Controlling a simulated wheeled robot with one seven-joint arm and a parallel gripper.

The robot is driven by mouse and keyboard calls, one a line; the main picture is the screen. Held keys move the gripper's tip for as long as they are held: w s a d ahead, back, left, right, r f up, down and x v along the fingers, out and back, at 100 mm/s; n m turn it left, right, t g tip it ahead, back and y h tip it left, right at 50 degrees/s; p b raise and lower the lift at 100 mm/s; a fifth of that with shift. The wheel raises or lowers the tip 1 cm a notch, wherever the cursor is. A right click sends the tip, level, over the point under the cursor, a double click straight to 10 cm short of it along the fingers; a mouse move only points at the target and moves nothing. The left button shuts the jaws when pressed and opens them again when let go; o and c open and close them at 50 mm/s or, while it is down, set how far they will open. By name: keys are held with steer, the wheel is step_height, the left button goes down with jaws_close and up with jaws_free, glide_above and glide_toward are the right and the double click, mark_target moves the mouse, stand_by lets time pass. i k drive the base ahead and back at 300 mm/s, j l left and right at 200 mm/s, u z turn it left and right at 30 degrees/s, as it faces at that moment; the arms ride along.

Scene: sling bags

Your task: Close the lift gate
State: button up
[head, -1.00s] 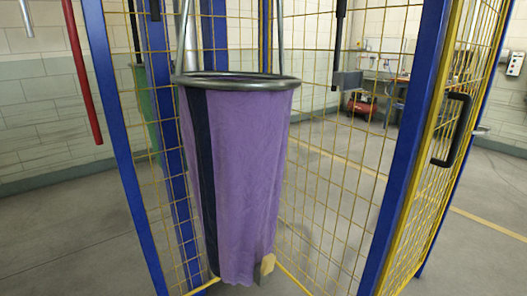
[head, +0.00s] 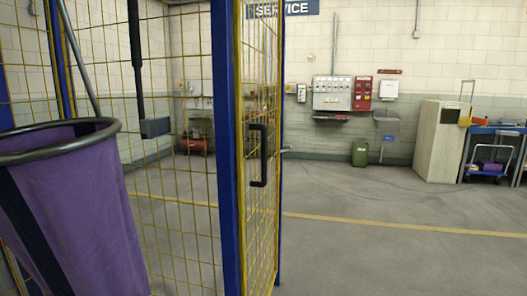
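The lift gate (head: 270,80) looks to be the narrow yellow mesh panel right of the near blue post (head: 226,150). I see it steeply from the side, running away from me. A black pull handle (head: 263,155) stands upright on it, and a small metal piece (head: 286,150) sticks out beyond its far edge. I cannot tell whether the panel is fully shut or ajar. My gripper is not in view.
A purple sling bag (head: 75,215) hangs from a grey ring (head: 60,140) at the left, near the yellow mesh. Grey floor (head: 400,260) is clear right of the cage. A cabinet (head: 440,140), a blue cart (head: 490,165) and a green bin (head: 360,153) stand further back.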

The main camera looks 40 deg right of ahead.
mark_target(236, 10)
steer(key=i+l, duration=0.2)
steer(key=l, duration=0.3)
steer(key=i+l, duration=0.2)
steer(key=l, duration=0.35)
steer(key=i+l, duration=0.15)
steer(key=l, duration=0.35)
steer(key=i+l, duration=0.2)
steer(key=l, duration=0.35)
steer(key=i+l, duration=0.2)
steer(key=l, duration=0.3)
steer(key=i+l, duration=0.2)
steer(key=l, duration=0.3)
steer(key=i+l, duration=0.2)
steer(key=l, duration=0.35)
steer(key=i+l+u, duration=0.1)
steer(key=l, duration=0.4)
steer(key=i, duration=0.05)
